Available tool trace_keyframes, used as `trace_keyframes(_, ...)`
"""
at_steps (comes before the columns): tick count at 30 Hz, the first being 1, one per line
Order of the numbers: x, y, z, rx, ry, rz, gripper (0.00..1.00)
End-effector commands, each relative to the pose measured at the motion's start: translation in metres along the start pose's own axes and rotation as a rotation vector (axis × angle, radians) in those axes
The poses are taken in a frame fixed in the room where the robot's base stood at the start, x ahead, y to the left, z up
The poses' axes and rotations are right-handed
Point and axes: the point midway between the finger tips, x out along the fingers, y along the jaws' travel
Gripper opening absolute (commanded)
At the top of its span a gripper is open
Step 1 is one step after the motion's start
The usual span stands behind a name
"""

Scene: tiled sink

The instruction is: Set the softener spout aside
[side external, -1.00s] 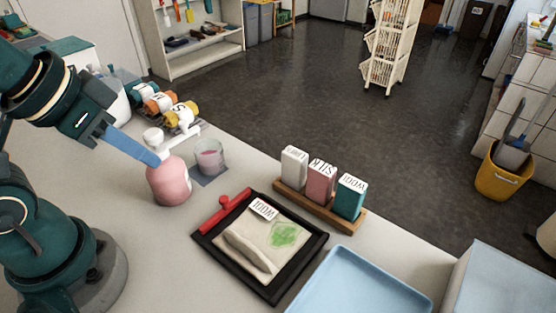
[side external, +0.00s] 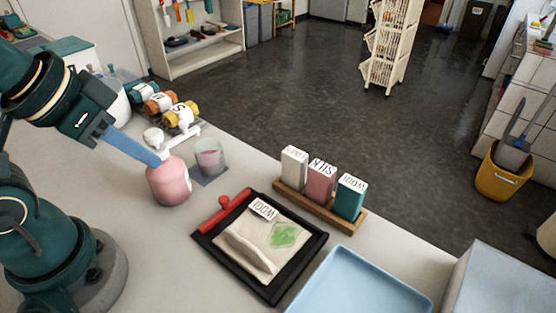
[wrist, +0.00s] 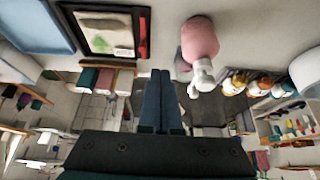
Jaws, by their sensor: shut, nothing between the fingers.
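A pink softener bottle (side external: 170,186) stands upright on the counter, with a white spout (side external: 154,137) on its top. The bottle also shows in the wrist view (wrist: 199,38), with the white spout (wrist: 203,75) at its lower end. My gripper (side external: 156,160) is shut and empty, its blue fingers slanting down to the bottle's shoulder, just below the spout. In the wrist view my gripper (wrist: 161,73) lies to the left of the spout with a gap between them. In the side view the fingertips overlap the bottle; I cannot tell whether they touch.
A clear cup (side external: 209,156) with pink liquid stands on a grey mat right of the bottle. Several capped bottles (side external: 180,114) lie behind it. A black tray (side external: 285,290) with a cloth, a wooden rack (side external: 318,206) of three boxes and a blue tray (side external: 360,285) are to the right.

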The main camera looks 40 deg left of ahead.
Motion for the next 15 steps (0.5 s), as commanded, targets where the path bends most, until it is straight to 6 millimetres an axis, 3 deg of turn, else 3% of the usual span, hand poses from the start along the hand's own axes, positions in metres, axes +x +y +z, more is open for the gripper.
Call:
trace_keyframes(2,0.0,0.0,0.0,0.0,0.0,0.0,0.04)
trace_keyframes(3,0.0,0.0,0.0,-0.002,0.0,0.0,0.19)
trace_keyframes(6,-0.002,0.0,0.003,-0.031,-0.021,0.0,0.51)
trace_keyframes(11,-0.018,-0.002,-0.017,-0.119,-0.051,-0.009,0.51)
trace_keyframes(15,-0.026,-0.011,-0.045,-0.241,-0.135,-0.038,0.51)
